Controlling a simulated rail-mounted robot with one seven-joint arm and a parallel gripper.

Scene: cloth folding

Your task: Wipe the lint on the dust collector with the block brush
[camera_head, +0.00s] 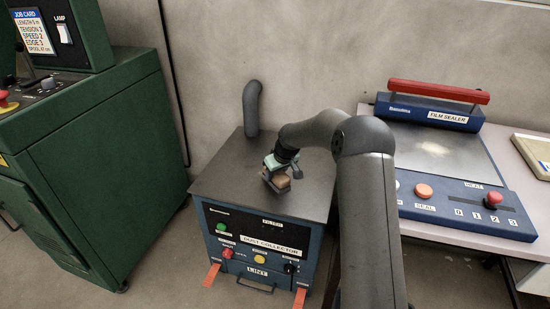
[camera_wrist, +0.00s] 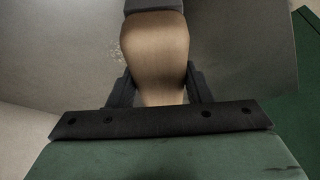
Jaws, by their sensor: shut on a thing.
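The dust collector (camera_head: 225,180) is a blue cabinet with a dark grey top, in the middle of the head view. Its top also fills the back of the wrist view (camera_wrist: 240,45). My gripper (camera_head: 278,176) is over the front middle of this top, shut on the brown block brush (camera_head: 276,184). In the wrist view, the fingers of my gripper (camera_wrist: 158,88) are on both sides of the brush's wooden body (camera_wrist: 155,50). A pale speckled patch of lint (camera_wrist: 117,50) lies on the top, left of the brush. I cannot tell whether the bristles touch the top.
A bent grey pipe (camera_head: 252,108) rises from the top's back edge. A green machine (camera_head: 90,150) stands on the left. A film sealer (camera_head: 445,160) sits on a table at the right. The left part of the collector's top is clear.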

